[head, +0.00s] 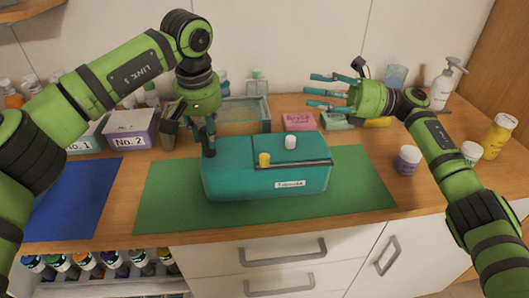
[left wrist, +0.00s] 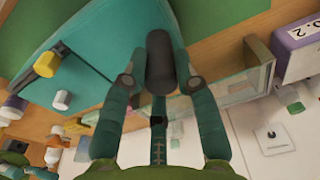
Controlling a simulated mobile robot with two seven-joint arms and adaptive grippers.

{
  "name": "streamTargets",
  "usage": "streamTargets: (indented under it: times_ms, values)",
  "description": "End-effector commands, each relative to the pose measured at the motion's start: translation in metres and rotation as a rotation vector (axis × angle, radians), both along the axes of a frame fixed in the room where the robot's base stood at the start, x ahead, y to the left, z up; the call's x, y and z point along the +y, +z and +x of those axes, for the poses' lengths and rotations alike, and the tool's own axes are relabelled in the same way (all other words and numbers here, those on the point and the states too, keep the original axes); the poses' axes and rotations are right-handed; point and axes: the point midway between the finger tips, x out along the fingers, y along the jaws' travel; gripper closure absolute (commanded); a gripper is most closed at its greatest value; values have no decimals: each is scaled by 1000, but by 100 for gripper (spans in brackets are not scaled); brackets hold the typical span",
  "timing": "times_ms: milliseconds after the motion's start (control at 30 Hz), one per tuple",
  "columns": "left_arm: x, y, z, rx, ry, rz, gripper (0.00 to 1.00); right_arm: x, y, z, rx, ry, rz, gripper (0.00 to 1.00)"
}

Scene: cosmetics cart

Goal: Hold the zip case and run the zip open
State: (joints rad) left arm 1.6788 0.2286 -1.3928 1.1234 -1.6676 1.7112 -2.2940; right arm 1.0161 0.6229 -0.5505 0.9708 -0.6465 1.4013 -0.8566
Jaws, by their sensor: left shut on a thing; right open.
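The teal zip case (head: 240,180) lies on the green mat (head: 160,195), with a label on its front side. A dark zip track (head: 305,163) runs along its front top edge. A yellow tab (head: 264,160) stands at the track's left end, and a white knob (head: 290,142) stands behind it. My left gripper (head: 209,140) is shut on a dark cylindrical grip at the case's left end; this grip (left wrist: 160,62) shows between the fingers in the left wrist view. My right gripper (head: 322,93) is open and empty, behind and above the case, apart from it.
A glass-walled bin (head: 266,115), a pink box (head: 299,121) and a No. 2 box (head: 131,130) stand behind. A purple jar (head: 407,160) is right of the mat. A blue mat (head: 70,195) lies left. The green mat's right part is clear.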

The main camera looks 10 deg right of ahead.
Motion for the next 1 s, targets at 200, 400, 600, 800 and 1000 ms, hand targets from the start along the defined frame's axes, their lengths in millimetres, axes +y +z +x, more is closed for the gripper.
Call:
streamTargets:
  times_ms: [200,400,600,800,1000]
  values:
    - [0,0,0,-1,1,0,100,113,9,-41,65,313,-461,55]
    - [0,0,0,0,1,0,100,152,1,-69,121,367,-995,55]
    - [0,0,0,0,1,1,100,142,6,-73,160,205,-1455,55]
    - [0,0,0,0,0,0,100,126,17,-69,182,39,-1678,55]
    - [0,0,0,0,0,0,100,122,6,-68,188,3,-1720,55]
